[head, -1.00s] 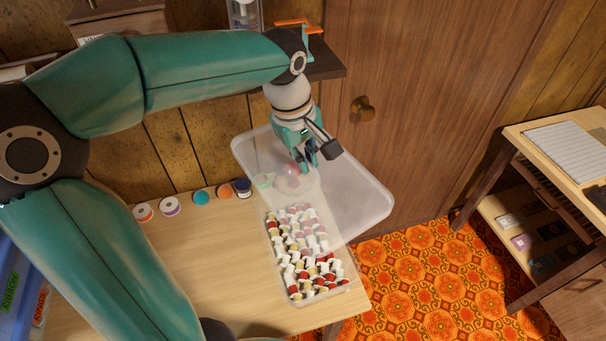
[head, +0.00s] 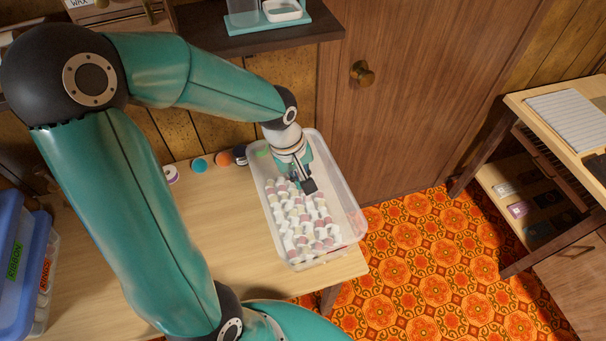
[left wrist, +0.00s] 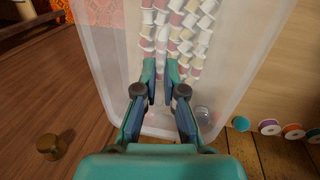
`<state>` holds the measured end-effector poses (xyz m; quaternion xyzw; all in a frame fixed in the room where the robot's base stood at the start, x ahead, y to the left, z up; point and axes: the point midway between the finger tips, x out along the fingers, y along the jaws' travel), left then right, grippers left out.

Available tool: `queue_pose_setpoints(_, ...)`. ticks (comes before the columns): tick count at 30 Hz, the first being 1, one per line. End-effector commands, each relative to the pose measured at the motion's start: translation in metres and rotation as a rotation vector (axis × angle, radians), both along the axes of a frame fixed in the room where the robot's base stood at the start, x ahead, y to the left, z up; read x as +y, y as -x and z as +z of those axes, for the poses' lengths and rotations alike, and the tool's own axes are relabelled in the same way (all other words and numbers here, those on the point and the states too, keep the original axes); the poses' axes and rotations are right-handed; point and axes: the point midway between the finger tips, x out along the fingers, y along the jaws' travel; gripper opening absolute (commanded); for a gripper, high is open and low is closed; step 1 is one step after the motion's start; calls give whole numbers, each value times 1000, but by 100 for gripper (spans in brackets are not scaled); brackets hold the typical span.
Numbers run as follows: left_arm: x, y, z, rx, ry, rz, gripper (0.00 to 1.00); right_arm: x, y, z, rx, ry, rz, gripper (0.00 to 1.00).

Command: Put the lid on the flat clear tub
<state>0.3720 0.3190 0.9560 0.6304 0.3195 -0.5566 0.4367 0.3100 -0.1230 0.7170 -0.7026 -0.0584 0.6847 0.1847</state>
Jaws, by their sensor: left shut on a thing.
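The clear lid (head: 341,187) is a large translucent sheet with a raised rim. It lies over the flat clear tub (head: 296,264), which is full of white, red and cream spools, on the wooden table. My left gripper (head: 307,184) is above the lid and shut on it; it also shows in the left wrist view (left wrist: 160,70), with the lid (left wrist: 100,60) spreading under the fingers. The lid seems to reach beyond the spools on the door side. I cannot tell whether its rim touches the tub all round. My right gripper is not in view.
Thread spools (head: 199,165) stand along the table's back edge by the panelled wall. Blue-lidded ribbon boxes (head: 22,262) are at the left. A dark shelf (head: 250,40) overhangs the back. A door with a brass knob (head: 362,73) is close to the right.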

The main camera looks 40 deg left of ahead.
Motion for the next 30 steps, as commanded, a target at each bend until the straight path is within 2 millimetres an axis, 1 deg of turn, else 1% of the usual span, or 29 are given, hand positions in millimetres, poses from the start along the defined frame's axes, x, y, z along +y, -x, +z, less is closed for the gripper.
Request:
queue_pose_setpoints(4,-2,0,0,0,0,-2,0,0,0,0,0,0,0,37)
queue_pose_setpoints(8,0,0,-6,0,0,0,0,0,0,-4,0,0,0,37)
queue_pose_setpoints(30,0,0,-56,1,0,-1,0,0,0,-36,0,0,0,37)
